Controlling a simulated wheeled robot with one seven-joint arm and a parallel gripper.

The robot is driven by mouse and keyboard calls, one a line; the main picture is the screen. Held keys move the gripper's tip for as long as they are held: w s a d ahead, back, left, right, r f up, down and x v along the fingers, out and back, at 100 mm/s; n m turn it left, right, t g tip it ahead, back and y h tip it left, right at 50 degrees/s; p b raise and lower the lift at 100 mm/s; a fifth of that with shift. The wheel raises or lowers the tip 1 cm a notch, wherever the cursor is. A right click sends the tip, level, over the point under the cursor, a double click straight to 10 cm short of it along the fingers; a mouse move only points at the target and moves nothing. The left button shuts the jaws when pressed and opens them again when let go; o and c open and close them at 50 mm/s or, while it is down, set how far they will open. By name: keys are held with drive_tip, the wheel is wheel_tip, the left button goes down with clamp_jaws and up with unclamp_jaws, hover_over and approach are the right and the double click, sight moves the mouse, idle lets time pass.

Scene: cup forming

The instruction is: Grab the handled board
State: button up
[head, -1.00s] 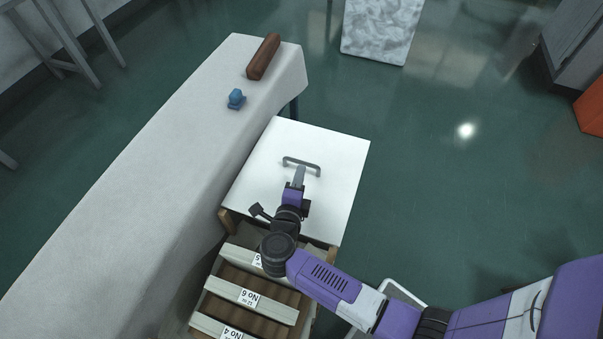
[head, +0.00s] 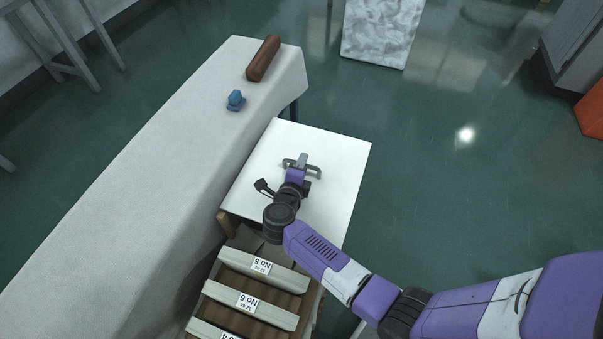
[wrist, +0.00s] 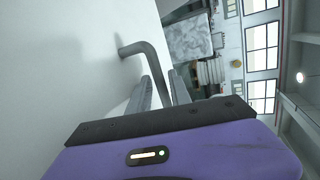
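The handled board is a flat white panel (head: 335,190) beside the long covered table, with a grey bar handle (head: 316,171) on its face. It also fills the left of the wrist view (wrist: 60,70), where the bent handle (wrist: 148,52) stands out from it. My gripper (head: 303,158) is at the middle of the handle. In the wrist view its two fingers (wrist: 162,86) lie on either side of the bar, which runs between them. They look apart, with small gaps to the bar. The handle's far end is hidden behind my gripper.
The long white-covered table (head: 150,165) runs along the board's left, carrying a blue object (head: 236,100) and a brown block (head: 263,58). Numbered slats (head: 250,300) lie just in front of the board. Open green floor (head: 450,190) is to the right.

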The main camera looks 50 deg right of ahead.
clamp_jaws()
idle(1.4)
